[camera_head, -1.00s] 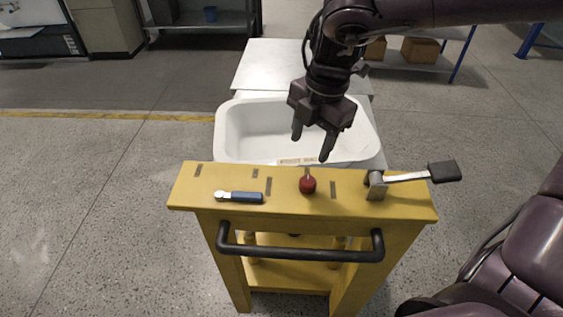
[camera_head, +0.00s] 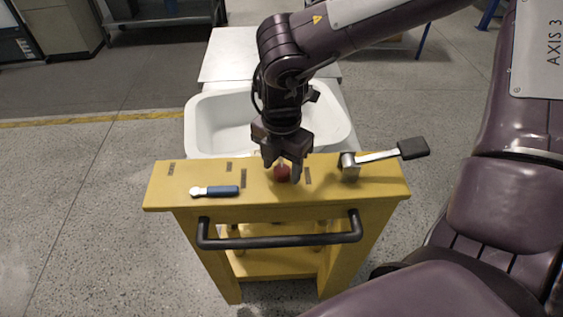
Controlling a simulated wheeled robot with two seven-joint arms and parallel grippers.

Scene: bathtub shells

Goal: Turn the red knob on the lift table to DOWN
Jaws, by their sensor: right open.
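The red knob (camera_head: 282,174) sits on the top of the yellow lift table (camera_head: 215,202), right of its middle. My right gripper (camera_head: 282,172) is open and points down at the knob, with one finger on each side of it in the picture. Whether the fingers touch the knob cannot be told. The gripper hides the back part of the knob, and its pointer direction is hard to make out. My left gripper is not in view.
A blue-handled tool (camera_head: 215,191) lies left of the knob. A lever with a black pad (camera_head: 412,148) stands on the right. A black handlebar (camera_head: 280,241) runs along the front. A white tub shell (camera_head: 212,122) is behind.

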